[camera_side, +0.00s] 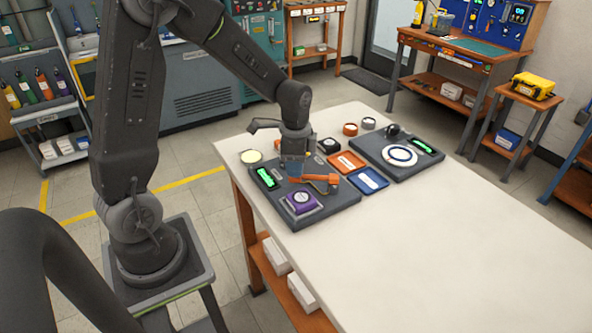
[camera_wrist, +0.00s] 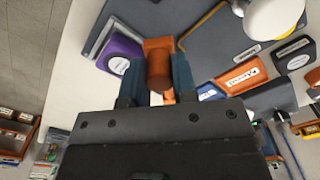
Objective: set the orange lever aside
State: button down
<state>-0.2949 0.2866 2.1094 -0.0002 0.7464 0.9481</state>
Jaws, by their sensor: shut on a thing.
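The orange lever (camera_side: 322,181) is at my gripper (camera_side: 295,172), above the dark grey board (camera_side: 300,215) at the table's left end. In the wrist view the lever's round orange end (camera_wrist: 159,68) sits between the two blue fingers of my gripper (camera_wrist: 154,80), which is shut on it. From the side, the lever extends to the right, near a purple block (camera_side: 302,201) with a white round label. I cannot tell whether the lever touches the board. The purple block also shows left of the fingers in the wrist view (camera_wrist: 118,60).
An orange tray (camera_side: 347,162) and a blue tray (camera_side: 368,181) lie right of the board. A second dark board (camera_side: 414,163) holds a white ring (camera_side: 400,156). A green display (camera_side: 266,178) is on the near board. The table's right half (camera_side: 480,240) is clear.

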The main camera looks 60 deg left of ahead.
jog(key=w+a+m, duration=0.1)
jog(key=m, duration=0.2)
jog(key=shift+w+a, duration=0.35)
jog(key=shift+w, duration=0.05)
jog(key=w+m, duration=0.1)
jog(key=w+a+m, duration=0.1)
jog(key=shift+m, duration=0.3)
jog(key=w+m, duration=0.2)
jog(key=m, duration=0.1)
jog(key=shift+w+a, duration=0.1)
jog(key=shift+a, duration=0.3)
jog(key=shift+w+m, duration=0.8)
jog(key=shift+m, duration=0.3)
jog(key=shift+r, duration=0.1)
jog(key=c, duration=0.9)
grip_release()
notch_tip(320, 180, up, 14)
